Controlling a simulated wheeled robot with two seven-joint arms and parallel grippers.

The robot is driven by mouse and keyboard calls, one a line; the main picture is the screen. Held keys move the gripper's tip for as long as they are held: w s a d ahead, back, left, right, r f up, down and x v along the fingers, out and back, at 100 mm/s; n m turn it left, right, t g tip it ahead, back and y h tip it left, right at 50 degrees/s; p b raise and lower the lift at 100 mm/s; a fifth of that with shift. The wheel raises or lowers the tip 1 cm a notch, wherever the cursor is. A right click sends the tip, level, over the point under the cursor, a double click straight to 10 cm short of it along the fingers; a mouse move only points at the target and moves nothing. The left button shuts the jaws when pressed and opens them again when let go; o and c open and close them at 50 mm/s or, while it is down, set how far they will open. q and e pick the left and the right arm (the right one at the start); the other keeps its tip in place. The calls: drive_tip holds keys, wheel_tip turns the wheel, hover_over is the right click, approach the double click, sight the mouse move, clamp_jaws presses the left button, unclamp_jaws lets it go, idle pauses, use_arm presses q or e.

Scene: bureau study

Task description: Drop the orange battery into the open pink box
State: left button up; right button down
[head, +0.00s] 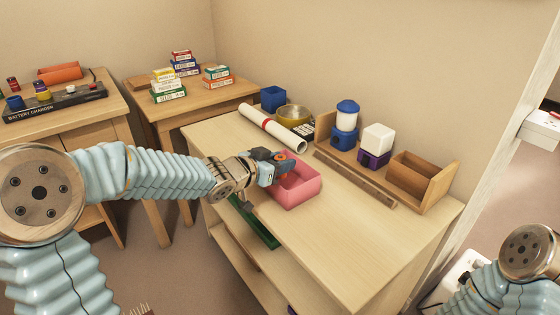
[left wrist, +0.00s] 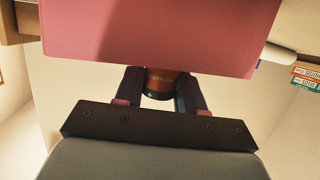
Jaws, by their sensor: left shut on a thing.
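The pink box (head: 298,192) stands open on the wooden desk. My left gripper (head: 277,163) is at the box's upper left rim and is shut on the orange battery (head: 282,155). In the left wrist view, the battery (left wrist: 161,82) shows orange and dark between the two fingers (left wrist: 160,90). The pink box's wall (left wrist: 150,35) fills the top of that view and hides the fingertips and part of the battery. I cannot tell whether the battery touches the box. My right arm shows at the lower right, but its gripper is out of view.
A rolled white paper (head: 272,128) and a gold bowl (head: 293,115) lie behind the box. A wooden shelf (head: 419,181) with blue and white containers stands at the back right. A long wooden strip (head: 355,180) lies in front of it. The desk's front right is clear.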

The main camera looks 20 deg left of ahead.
use_arm(q)
drive_tip(key=o, duration=1.2)
drive_tip(key=p+v, duration=0.4)
drive_tip(key=v, duration=0.9)
drive_tip(key=shift+s+a+r, duration=0.15)
drive_tip(key=shift+s, duration=0.2)
